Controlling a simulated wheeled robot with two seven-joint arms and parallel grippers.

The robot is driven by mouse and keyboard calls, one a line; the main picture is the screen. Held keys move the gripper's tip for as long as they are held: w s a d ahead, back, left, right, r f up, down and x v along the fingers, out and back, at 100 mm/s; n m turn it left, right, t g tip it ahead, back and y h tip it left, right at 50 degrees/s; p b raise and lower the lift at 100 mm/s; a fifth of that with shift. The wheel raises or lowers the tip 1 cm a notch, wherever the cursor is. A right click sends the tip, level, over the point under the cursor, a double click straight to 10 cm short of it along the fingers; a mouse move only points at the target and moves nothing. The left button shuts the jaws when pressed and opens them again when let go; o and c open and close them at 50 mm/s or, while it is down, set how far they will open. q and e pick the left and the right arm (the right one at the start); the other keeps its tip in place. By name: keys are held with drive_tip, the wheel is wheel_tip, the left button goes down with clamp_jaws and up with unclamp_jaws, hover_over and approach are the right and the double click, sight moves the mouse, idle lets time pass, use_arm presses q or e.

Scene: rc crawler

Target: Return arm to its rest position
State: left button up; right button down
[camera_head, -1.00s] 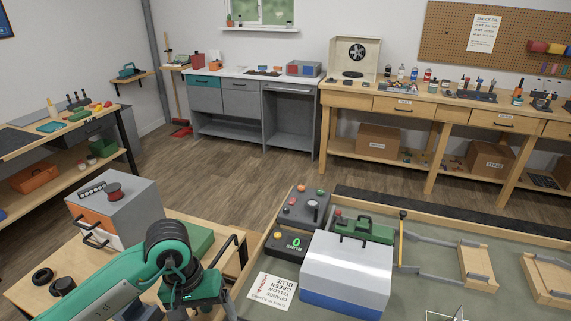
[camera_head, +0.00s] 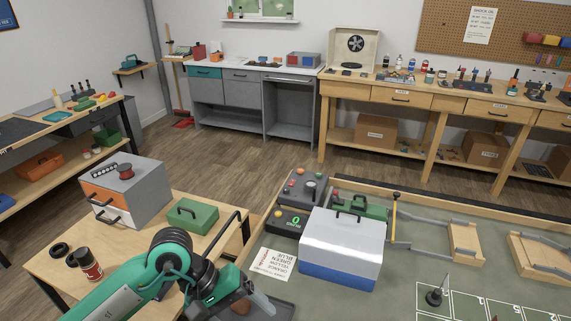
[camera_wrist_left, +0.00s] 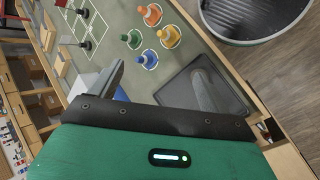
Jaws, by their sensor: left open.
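My left arm, green and black, enters at the bottom of the head view. Its gripper (camera_head: 262,298) hangs low by the near left corner of the large green-topped table (camera_head: 400,285). In the left wrist view the two fingers of this gripper (camera_wrist_left: 157,80) stand wide apart with nothing between them. One finger lies in front of a dark tray (camera_wrist_left: 232,88). My right arm and gripper are not in view.
A silver-and-blue box (camera_head: 345,245) and a control panel (camera_head: 290,222) are near the gripper. A grey drawer box (camera_head: 145,190) and green case (camera_head: 192,214) stand on the side table. Open floor lies beyond.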

use_arm(q)
drive_tip(key=s+d+r+n+h, duration=0.3)
drive_tip(key=d+r+n+h, duration=0.5)
drive_tip(key=r+h, duration=0.2)
drive_tip(key=w+a+r+n+t+h, duration=0.2)
drive_tip(key=w+r+n+t, duration=0.15)
drive_tip(key=n+t, duration=0.35)
drive_tip(key=w+a+r+n+t+h, duration=0.25)
drive_tip(key=r+n+t, duration=0.25)
drive_tip(key=n, duration=0.4)
drive_tip(key=w+a+f+n+t+y, duration=0.25)
drive_tip(key=a+n+t+y, duration=0.45)
drive_tip(key=n, duration=0.5)
drive_tip(key=w+a+f+n+t+y, duration=0.2)
drive_tip(key=a+f+n+t+y, duration=0.15)
drive_tip(key=n+y, duration=0.6)
drive_tip(key=s+a+f+n+g+y, duration=0.1)
drive_tip(key=a+f+n+g+y, duration=0.4)
drive_tip(key=f+n, duration=0.65)
drive_tip(key=s+a+f+n+g, duration=0.3)
drive_tip(key=s+f+n+g, duration=0.85)
drive_tip(key=s+f, duration=0.7)
wheel_tip(320, 180, down, 32)
drive_tip(key=s+m+g+b, duration=0.1)
drive_tip(key=s+g+b, duration=0.1)
drive_tip(key=s+a+f+g+b, duration=0.1)
drive_tip(key=s+a+f, duration=0.2)
drive_tip(key=s+f, duration=1.6)
drive_tip(key=shift+a+f, duration=0.2)
drive_tip(key=shift+f, duration=0.35)
